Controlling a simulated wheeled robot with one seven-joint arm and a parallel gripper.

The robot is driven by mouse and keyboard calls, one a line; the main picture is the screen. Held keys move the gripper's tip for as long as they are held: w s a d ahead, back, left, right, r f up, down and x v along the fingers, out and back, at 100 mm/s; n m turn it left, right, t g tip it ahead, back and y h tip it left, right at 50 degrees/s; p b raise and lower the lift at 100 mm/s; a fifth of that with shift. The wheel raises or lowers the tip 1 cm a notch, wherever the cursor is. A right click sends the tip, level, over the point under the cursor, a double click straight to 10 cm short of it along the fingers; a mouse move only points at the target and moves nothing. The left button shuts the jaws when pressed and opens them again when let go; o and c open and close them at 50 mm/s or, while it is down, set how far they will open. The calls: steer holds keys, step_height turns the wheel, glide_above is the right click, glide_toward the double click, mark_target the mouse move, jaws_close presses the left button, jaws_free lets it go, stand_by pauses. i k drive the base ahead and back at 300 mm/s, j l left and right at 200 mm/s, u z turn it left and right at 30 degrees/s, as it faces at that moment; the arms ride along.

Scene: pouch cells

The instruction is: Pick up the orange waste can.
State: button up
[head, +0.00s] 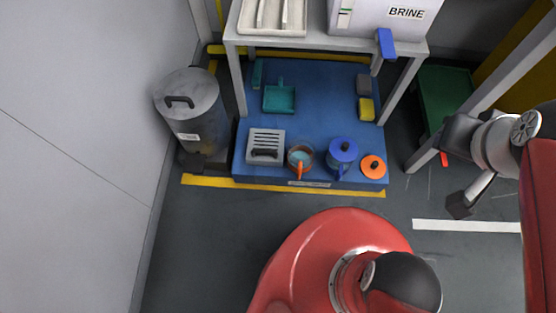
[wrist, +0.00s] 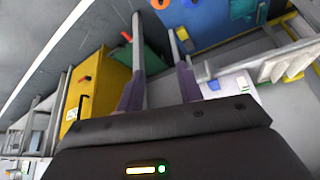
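The orange waste can (head: 299,169) stands open on the blue mat, near its front edge; its bluish inside shows from above. An orange lid-like disc (head: 373,167) with a dark knob lies farther right on the mat. Between them stands a blue lidded can (head: 342,152). My gripper (head: 456,172) is at the right of the head view, well right of the can, with its fingers apart and nothing between them. In the wrist view my gripper (wrist: 159,88) also shows spread, empty fingers; small orange shapes at the top edge are cut off, and I cannot tell which they are.
The blue mat (head: 325,95) lies partly under a grey table (head: 330,43) holding a BRINE box (head: 390,20). A slotted grey holder (head: 266,142) is just left of the can. A grey bin (head: 195,110) stands at left. Table legs rise behind.

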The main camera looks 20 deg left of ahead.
mark_target(301, 148)
steer(key=u, duration=1.15)
steer(key=i+j+z, duration=0.1)
steer(key=j, duration=0.5)
steer(key=j+z, duration=0.1)
steer(key=j, duration=0.55)
steer(key=z, duration=1.4)
